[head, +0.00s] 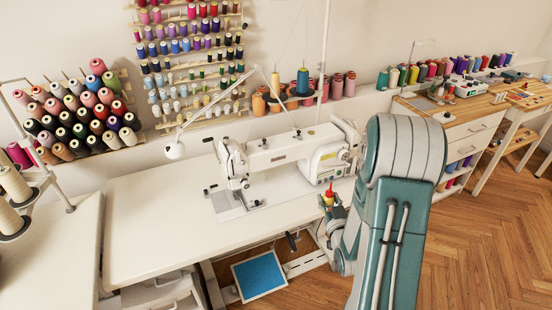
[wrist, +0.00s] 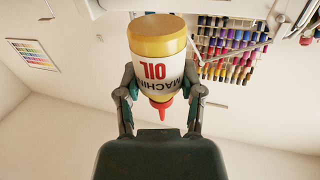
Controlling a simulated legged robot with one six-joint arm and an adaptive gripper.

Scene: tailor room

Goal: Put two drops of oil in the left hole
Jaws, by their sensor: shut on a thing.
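My gripper (wrist: 161,97) is shut on the oil bottle (wrist: 158,50), a yellow and white bottle labelled as machine oil with a red nozzle. In the wrist view the bottle sits between both fingers, its red tip toward my wrist. In the head view the bottle's red and yellow top (head: 328,194) shows by the right end of the table, left of my arm. The white sewing machine (head: 290,150) stands on the white table (head: 150,225), left of the bottle. The oil holes are too small to make out.
Thread spools (head: 85,115) fill racks at the back. A wooden-topped cabinet (head: 455,110) is at the right. A blue pedal (head: 260,275) lies under the table. The table's left part is clear.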

